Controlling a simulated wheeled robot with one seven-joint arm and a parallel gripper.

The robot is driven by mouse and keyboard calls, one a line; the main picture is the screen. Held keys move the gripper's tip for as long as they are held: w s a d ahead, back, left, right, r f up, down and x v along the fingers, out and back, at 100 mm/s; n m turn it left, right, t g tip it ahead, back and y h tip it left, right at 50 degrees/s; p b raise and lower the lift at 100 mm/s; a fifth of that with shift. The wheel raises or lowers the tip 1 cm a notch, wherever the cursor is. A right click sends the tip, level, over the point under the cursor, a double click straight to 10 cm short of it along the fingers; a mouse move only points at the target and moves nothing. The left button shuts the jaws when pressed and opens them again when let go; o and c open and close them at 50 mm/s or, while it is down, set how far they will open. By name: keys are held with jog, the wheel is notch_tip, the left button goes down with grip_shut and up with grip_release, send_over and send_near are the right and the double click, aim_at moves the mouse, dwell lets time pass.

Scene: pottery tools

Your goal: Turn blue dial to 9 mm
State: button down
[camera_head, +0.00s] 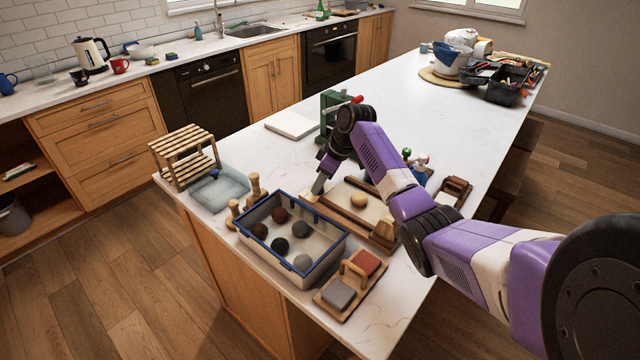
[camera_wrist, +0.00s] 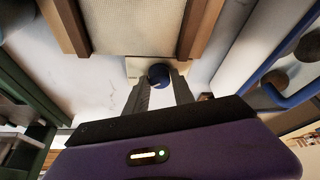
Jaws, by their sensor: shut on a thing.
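The blue dial (camera_wrist: 159,74) is a small dark blue knob. In the wrist view it sits between the fingertips of my gripper (camera_wrist: 162,84), which is shut on it. The dial is mounted at a pale block (camera_wrist: 134,68) near the ends of two wooden rails (camera_wrist: 196,28). In the head view my gripper (camera_head: 318,187) reaches down at the left end of the wooden rail frame (camera_head: 338,212); the dial cannot be made out there. No scale or number is readable, so the dial's setting cannot be told.
A blue-rimmed bin (camera_head: 318,262) with several balls stands close in front of the frame. A green device (camera_head: 328,108) stands behind my gripper. A yellowish lump (camera_head: 358,201) lies between the rails.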

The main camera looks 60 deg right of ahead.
jog(key=n+y+b, duration=0.1)
jog(key=n+b, duration=0.1)
jog(key=n, duration=0.1)
jog(key=n+y+b, duration=0.1)
jog(key=n+b, duration=0.1)
jog(key=b, duration=0.1)
jog(key=shift+w+d+f+n+g, duration=0.15)
jog(key=shift+f+n+g, duration=0.05)
jog(key=shift+n+g, duration=0.2)
jog(key=n+y+b, duration=0.1)
jog(key=n+b, duration=0.2)
jog(key=shift+g+b, duration=0.35)
jog(key=shift+g, duration=0.05)
jog(key=shift+r+n+g+y+b, duration=0.15)
jog(key=shift+n+g+y+b, duration=0.15)
jog(key=shift+n+b, duration=0.8)
jog(key=shift+d, duration=0.1)
jog(key=shift+r, duration=0.1)
jog(key=c, duration=1.1)
grip_release()
jog(key=shift+b+v, duration=0.5)
jog(key=shift+v, duration=3.4)
